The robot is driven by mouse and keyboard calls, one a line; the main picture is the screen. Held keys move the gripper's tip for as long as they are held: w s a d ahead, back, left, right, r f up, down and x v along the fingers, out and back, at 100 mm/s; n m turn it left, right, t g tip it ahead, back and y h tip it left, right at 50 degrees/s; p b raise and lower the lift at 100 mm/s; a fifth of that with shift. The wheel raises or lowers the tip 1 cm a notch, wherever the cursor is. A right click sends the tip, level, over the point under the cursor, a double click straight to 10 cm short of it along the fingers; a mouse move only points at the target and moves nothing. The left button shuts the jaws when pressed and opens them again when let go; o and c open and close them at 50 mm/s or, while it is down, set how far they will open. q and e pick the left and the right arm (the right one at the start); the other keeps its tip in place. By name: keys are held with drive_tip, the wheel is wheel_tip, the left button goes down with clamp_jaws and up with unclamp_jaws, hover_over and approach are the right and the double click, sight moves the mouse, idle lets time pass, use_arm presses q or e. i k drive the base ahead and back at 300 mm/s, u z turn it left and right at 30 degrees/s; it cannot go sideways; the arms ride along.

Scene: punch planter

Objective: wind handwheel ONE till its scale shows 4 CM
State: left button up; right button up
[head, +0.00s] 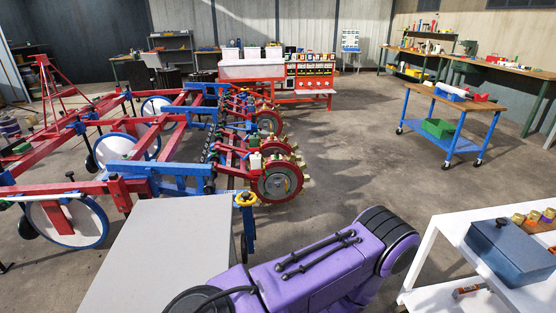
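A red and blue planter (170,185) fills the left and middle of the head view. A small yellow handwheel (246,198) sits on top of a blue post at the planter's near right corner, just beyond a grey panel. I cannot read any number on it, so I cannot tell whether it is handwheel ONE. No scale or pointer is readable from here. A purple arm link of mine crosses the bottom middle, to the right of and nearer than the handwheel. Neither gripper shows in this view.
A flat grey panel (160,255) lies in front of the planter. A white table (447,232) with a dark blue box (512,252) stands at the near right. A blue cart (447,132) stands farther back. The floor (345,165) between planter and cart is clear.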

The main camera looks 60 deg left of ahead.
sight(246, 196)
drive_tip(key=i, duration=0.75)
drive_tip(key=u, duration=1.5)
drive_tip(key=i, duration=0.75)
drive_tip(key=u, duration=0.7)
drive_tip(key=i, duration=1.65)
drive_tip(key=z, duration=0.7)
drive_tip(key=i, duration=0.3)
drive_tip(key=u, duration=2.6)
